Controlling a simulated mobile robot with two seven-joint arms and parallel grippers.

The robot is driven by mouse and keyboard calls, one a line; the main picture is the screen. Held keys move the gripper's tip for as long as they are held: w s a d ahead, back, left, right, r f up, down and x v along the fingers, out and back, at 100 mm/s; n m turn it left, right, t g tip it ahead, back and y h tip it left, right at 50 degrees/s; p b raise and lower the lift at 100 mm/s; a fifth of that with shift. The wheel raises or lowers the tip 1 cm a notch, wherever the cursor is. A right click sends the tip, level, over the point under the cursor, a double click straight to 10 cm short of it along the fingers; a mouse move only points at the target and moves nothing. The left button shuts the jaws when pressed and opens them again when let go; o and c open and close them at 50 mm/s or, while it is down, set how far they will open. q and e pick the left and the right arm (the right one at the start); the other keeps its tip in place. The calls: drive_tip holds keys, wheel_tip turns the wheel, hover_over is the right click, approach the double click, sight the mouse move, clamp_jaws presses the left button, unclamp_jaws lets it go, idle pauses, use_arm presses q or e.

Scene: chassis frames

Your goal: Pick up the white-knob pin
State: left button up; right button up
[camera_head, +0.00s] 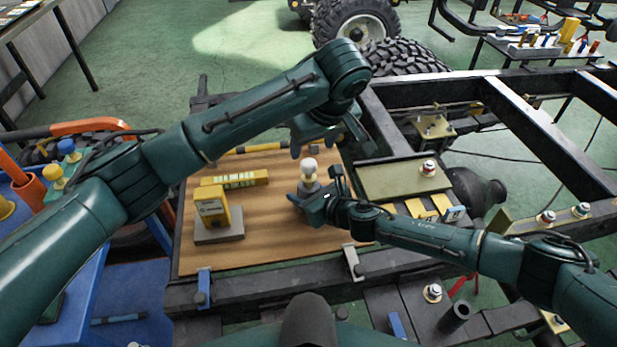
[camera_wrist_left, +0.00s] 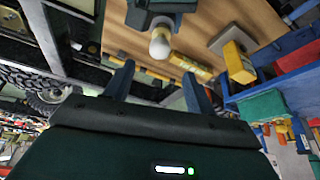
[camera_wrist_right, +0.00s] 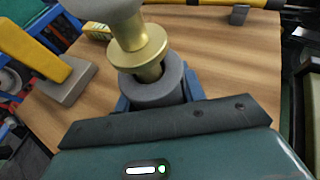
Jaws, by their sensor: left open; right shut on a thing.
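The white-knob pin (camera_head: 310,167) stands upright over the wooden board, with a pale round knob on top. In the right wrist view its brass collar (camera_wrist_right: 142,52) sits above a grey cylindrical body. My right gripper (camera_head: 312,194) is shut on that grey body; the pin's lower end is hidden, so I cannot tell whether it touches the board. My left gripper (camera_head: 328,148) is open and empty, behind and above the pin. In the left wrist view the knob (camera_wrist_left: 160,44) shows beyond my left fingertips (camera_wrist_left: 155,72), apart from them.
The wooden board (camera_head: 270,240) has a yellow block on a grey base (camera_head: 213,212), a yellow level-like bar (camera_head: 235,180) and clamps at its front edge. A tan plate (camera_head: 400,180) and dark chassis rails lie to the right. A blue cart (camera_head: 80,290) stands at left.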

sight(310, 163)
use_arm(q)
drive_tip(key=x, duration=0.3)
drive_tip(key=shift+w+f, duration=0.1)
drive_tip(key=shift+f, duration=0.1)
drive_tip(key=shift+s+d+x, duration=0.1)
drive_tip(key=shift+s+x, duration=0.05)
drive_tip(key=shift+x, duration=1.2)
drive_tip(key=shift+s+d+x, duration=0.1)
drive_tip(key=shift+s+x, duration=0.1)
drive_tip(key=shift+x, duration=1.15)
drive_tip(key=shift+f, duration=0.15)
drive_tip(key=shift+c, duration=0.2)
drive_tip(key=c, duration=1.1)
drive_tip(key=shift+c, duration=0.2)
wheel_tip(310, 163, up, 10)
drive_tip(key=shift+r, duration=0.1)
use_arm(e)
drive_tip(key=o, duration=1.1)
drive_tip(key=shift+o, duration=0.2)
